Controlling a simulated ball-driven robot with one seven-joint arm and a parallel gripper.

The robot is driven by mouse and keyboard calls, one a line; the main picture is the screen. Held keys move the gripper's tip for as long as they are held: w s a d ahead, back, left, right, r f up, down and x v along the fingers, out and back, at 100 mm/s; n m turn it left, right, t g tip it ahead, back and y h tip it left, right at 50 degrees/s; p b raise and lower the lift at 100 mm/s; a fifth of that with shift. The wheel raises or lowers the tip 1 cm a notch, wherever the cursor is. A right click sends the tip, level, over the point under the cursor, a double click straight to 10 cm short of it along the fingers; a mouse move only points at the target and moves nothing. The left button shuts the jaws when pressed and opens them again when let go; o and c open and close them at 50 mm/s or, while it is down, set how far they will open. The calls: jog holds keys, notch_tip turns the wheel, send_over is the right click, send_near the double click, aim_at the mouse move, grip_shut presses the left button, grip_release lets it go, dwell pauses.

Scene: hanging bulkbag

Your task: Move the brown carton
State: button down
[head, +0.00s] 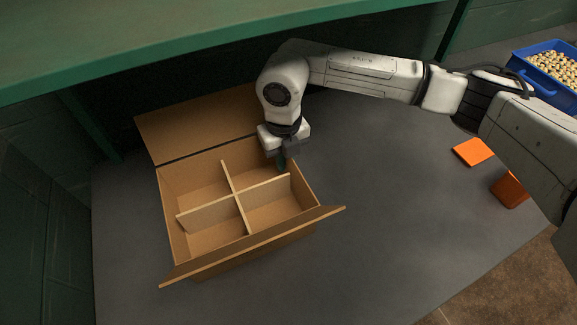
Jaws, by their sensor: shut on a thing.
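The brown carton (188,246) stands open on the dark grey table. Thin dividers (207,214) split its inside into several compartments, which look empty. One flap (200,122) leans out at the back and another (255,246) sticks out at the front. My gripper (283,163) points down at the carton's right wall, near the back right corner. It is shut on that wall. Its fingertips are small and dark here, and how deep they reach over the wall is hard to see.
A green shelf (200,40) overhangs the back of the table. A blue bin (550,68) of small pale pieces stands at the far right. An orange flat piece (472,152) and an orange-brown block (509,190) lie at the right. The table (390,220) right of the carton is clear.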

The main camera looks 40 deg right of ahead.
jog(key=shift+w+d, duration=0.2)
jog(key=shift+w, duration=0.45)
jog(key=shift+w+d, duration=0.2)
jog(key=shift+w, duration=0.45)
jog(key=c, duration=1.2)
grip_release()
jog(key=shift+o, duration=0.2)
jog(key=shift+r+b, duration=0.75)
jog(key=shift+r, duration=3)
